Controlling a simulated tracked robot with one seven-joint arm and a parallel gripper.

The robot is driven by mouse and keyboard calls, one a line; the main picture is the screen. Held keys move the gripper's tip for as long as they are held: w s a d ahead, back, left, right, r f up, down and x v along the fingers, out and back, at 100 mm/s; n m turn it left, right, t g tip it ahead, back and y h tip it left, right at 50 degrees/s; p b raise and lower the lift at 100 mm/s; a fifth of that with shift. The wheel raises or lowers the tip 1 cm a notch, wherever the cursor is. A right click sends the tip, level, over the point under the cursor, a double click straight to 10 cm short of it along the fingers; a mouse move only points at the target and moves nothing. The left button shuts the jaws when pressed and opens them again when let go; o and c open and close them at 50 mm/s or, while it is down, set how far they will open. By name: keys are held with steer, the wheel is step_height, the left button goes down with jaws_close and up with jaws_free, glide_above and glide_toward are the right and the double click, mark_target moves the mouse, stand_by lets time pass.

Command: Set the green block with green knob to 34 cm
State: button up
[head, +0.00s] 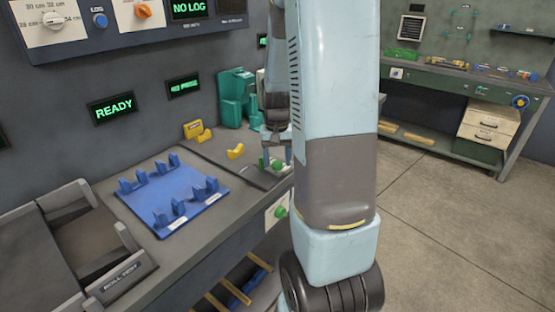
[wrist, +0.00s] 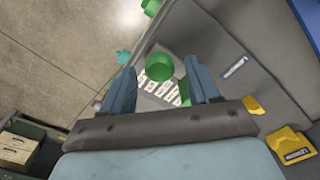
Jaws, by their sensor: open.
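A round green knob (wrist: 160,67) stands over a grey plate with white printed labels (wrist: 163,89) in the wrist view. It appears between my open fingers and nearer their tips. A second green piece (wrist: 184,92) shows beside the right finger, partly hidden; I cannot tell whether it is the block. In the head view the green knob (head: 277,165) is small on the bench top, just below my gripper (head: 276,148). My gripper is open and holds nothing. I cannot read the scale or tell any contact.
Another green knob (head: 281,212) is on the bench front. A blue plate (head: 170,197) with several blue supports lies left, beyond it a grey tray marked ROLL TEST (head: 117,282). Yellow pieces (head: 236,151) and a teal fixture (head: 237,95) stand near my gripper. The floor at right is clear.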

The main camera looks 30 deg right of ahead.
steer(key=shift+f, duration=0.2)
jaws_close()
stand_by(0.6)
